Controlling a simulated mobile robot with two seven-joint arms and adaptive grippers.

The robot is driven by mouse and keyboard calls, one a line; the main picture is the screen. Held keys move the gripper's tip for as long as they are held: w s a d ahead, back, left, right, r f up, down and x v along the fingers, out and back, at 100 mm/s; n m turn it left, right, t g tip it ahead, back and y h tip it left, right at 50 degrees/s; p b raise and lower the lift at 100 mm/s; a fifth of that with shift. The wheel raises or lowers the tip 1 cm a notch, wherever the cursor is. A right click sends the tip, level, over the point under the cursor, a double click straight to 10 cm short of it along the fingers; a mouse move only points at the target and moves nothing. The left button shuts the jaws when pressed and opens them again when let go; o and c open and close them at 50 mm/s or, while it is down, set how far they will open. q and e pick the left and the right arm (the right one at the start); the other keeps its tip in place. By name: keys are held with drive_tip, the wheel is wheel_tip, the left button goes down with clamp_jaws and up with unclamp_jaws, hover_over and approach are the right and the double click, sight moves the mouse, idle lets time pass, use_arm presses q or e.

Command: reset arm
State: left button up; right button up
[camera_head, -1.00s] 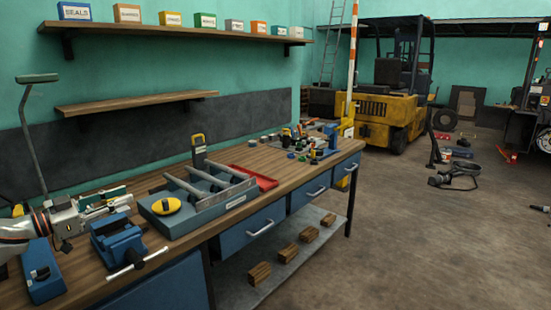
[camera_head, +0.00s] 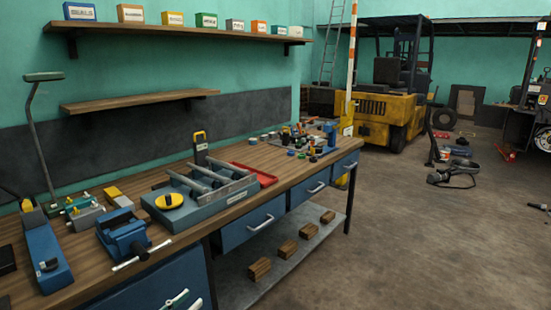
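Only the tips of my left gripper (camera_head: 184,302) show, at the bottom edge in front of the blue cabinet below the bench. Two pale fingertips with green marks stand apart with nothing visible between them. The rest of the gripper and its arm are cut off by the frame. The tips are below the blue vise (camera_head: 126,238) and clear of the workbench top (camera_head: 90,262). My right gripper is out of view.
A blue tool tray (camera_head: 205,203) with grey cylinders and a yellow round piece (camera_head: 169,201) sits on the bench. A long blue tool (camera_head: 46,256) lies at left. A yellow forklift (camera_head: 385,113) stands behind. Open floor (camera_head: 410,240) lies right.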

use_arm(q)
drive_tip(key=s+d+f+n+g+y, duration=0.1)
drive_tip(key=s+f+y, duration=0.1)
drive_tip(key=s+f, duration=0.3)
drive_tip(key=s+d+f+n+g+y, duration=0.1)
drive_tip(key=s+f, duration=0.5)
drive_tip(key=s, duration=0.6)
drive_tip(key=s+d+f+n+g+y, duration=0.1)
drive_tip(key=s+f+g+y, duration=0.1)
drive_tip(key=s+f, duration=0.4)
drive_tip(key=s+y, duration=0.1)
drive_tip(key=s, duration=0.2)
drive_tip(key=shift+s+d, duration=0.3)
drive_tip(key=shift+d, duration=0.1)
